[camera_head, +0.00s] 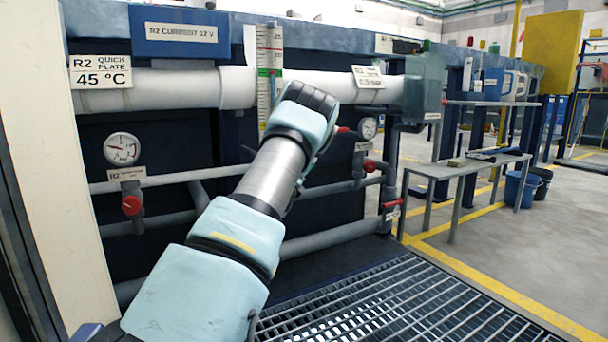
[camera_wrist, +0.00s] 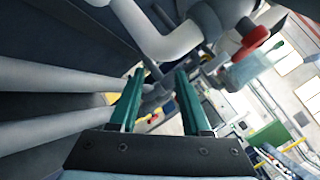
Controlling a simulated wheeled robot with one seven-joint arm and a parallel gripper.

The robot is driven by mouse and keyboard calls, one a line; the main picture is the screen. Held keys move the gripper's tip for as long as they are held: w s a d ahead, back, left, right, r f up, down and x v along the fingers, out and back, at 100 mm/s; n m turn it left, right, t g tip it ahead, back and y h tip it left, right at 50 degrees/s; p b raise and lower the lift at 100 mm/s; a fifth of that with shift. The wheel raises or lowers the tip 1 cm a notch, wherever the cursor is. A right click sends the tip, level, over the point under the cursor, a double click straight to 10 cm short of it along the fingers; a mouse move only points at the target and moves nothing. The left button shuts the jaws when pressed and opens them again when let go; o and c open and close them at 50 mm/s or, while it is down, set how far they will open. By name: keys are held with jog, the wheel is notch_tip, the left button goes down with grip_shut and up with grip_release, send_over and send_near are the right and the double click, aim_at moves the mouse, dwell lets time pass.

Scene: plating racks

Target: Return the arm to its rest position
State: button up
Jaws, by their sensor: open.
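My arm reaches up from the lower left in the head view, its last links in front of the pipes. My gripper (camera_wrist: 158,92) shows in the wrist view as two green fingers standing apart. Nothing is between the fingers. In the head view the fingers are hidden behind my wrist. Grey pipes (camera_wrist: 60,77) run close by on the left in the wrist view, and a white pipe elbow (camera_wrist: 165,38) with a red valve handle (camera_wrist: 250,40) lies above the fingers. I cannot tell how far these are from the fingers.
A large white pipe (camera_head: 170,88) crosses the dark rack front, with a gauge (camera_head: 122,149) and a red valve knob (camera_head: 131,205) at left. A metal grating (camera_head: 400,305) covers the floor. A grey table (camera_head: 470,168) and a blue bucket (camera_head: 519,188) stand at right, beside open floor.

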jog(key=shift+a, duration=0.15)
jog(key=s+a+f+n+g+y, duration=0.1)
jog(key=s+a+n+g+y, duration=0.1)
jog(key=s+a+n+y, duration=0.45)
jog(key=s+a+f+n+g+y, duration=0.1)
jog(key=s+a+n+g+y, duration=0.3)
jog(key=n, duration=0.6)
jog(key=s+a+f+n+g+h, duration=0.15)
jog(key=s+n+g, duration=0.4)
jog(key=s, duration=1.15)
jog(key=s+a+f+n+g, duration=0.1)
jog(key=s+f+n+g, duration=0.2)
jog(key=s+n, duration=1.05)
jog(key=s+r+m+p, duration=0.2)
jog(key=r+p, duration=2.4)
jog(key=s+r+m+g+p, duration=0.1)
jog(key=s+r+m+p, duration=0.1)
jog(key=r+p, duration=2.4)
jog(key=shift+s+p, duration=0.45)
jog(key=shift+s, duration=0.15)
jog(key=shift+a+m, duration=0.2)
jog(key=shift+m, duration=0.05)
